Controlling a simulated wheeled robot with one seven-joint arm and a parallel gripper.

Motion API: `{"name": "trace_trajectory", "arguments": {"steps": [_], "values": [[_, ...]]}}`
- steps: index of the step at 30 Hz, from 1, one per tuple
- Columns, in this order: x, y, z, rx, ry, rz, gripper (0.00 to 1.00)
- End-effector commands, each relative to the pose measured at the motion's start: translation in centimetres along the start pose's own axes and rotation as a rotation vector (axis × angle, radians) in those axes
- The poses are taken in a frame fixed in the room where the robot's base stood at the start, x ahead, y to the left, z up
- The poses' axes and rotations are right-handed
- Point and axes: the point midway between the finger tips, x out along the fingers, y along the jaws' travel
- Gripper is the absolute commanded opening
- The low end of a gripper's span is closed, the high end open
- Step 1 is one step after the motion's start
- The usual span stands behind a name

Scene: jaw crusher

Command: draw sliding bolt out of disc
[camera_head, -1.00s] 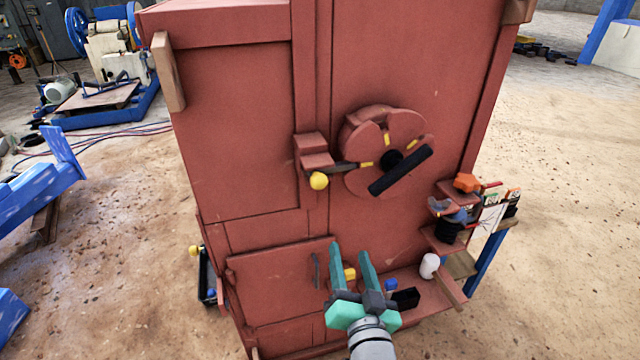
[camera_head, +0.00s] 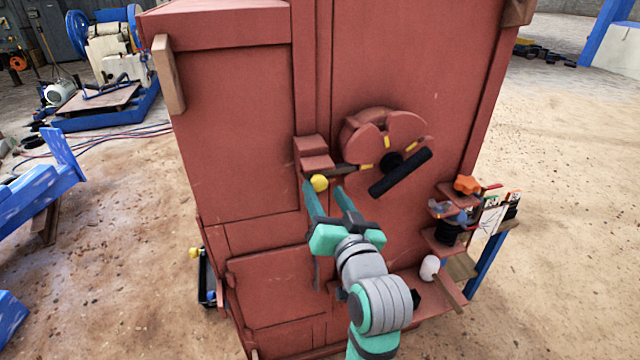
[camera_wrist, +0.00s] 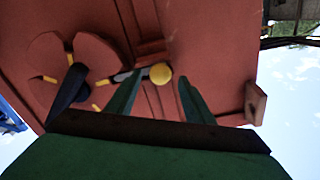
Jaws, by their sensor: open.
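The red disc (camera_head: 413,128) sits on the front of the red cabinet, with yellow marks and a black bar handle (camera_head: 400,173) across it. The disc (camera_wrist: 85,58) is at the left there.
The red guide block (camera_head: 313,150) stands out beside the bolt. At the right, small shelves (camera_head: 445,240) carry an orange knob and other small parts. Open floor lies on both sides of the cabinet.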

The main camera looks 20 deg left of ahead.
Motion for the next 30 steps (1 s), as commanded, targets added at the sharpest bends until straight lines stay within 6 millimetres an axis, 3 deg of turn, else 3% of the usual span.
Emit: {"name": "trace_trajectory", "arguments": {"steps": [3,9,20,26,30], "values": [[1.9,-0.1,0.1,-0.001,-0.002,-0.001,0.48],[3.8,0.0,0.1,0.0,-0.001,0.001,0.48],[4.3,0.0,0.0,0.0,0.001,0.001,0.48],[4.3,0.0,0.0,0.0,0.0,0.001,0.02],[4.3,-0.1,0.1,0.0,0.0,0.001,0.0]]}}
